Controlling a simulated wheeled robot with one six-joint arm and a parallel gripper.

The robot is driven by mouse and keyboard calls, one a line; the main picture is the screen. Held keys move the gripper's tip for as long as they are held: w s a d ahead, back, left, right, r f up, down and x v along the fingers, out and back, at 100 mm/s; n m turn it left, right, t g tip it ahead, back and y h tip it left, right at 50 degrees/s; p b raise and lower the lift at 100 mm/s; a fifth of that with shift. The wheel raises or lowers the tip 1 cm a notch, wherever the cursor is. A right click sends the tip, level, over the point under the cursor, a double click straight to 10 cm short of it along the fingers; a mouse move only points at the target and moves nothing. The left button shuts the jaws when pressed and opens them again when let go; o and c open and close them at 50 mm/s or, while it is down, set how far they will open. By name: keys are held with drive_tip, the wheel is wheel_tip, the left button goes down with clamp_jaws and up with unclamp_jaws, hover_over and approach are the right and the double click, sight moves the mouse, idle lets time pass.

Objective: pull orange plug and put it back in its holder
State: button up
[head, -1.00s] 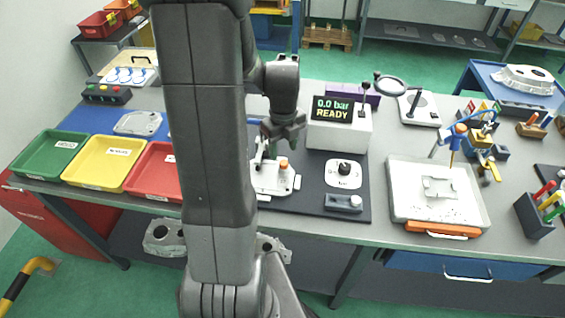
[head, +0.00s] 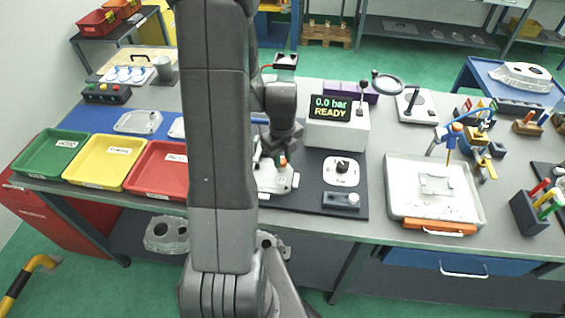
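The orange plug (head: 283,160) stands upright on a pale casting (head: 279,182) on the dark mat, left of the black knob. My gripper (head: 275,154) points down right at the plug, its fingers low over the casting. My arm hides part of the gripper and the casting's left side. I cannot tell whether the fingers touch the plug or are closed on it. A small grey block (head: 333,201) with a round light part sits at the mat's front right; it may be the plug's holder.
The display box (head: 338,127) reads "0.0 bar READY" just behind the mat. A white plate with a black knob (head: 342,167) is right of the casting. Green, yellow and red trays (head: 158,188) stand left. A grey tray (head: 403,200) lies right.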

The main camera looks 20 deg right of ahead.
clamp_jaws()
drive_tip(key=shift+r, duration=0.1)
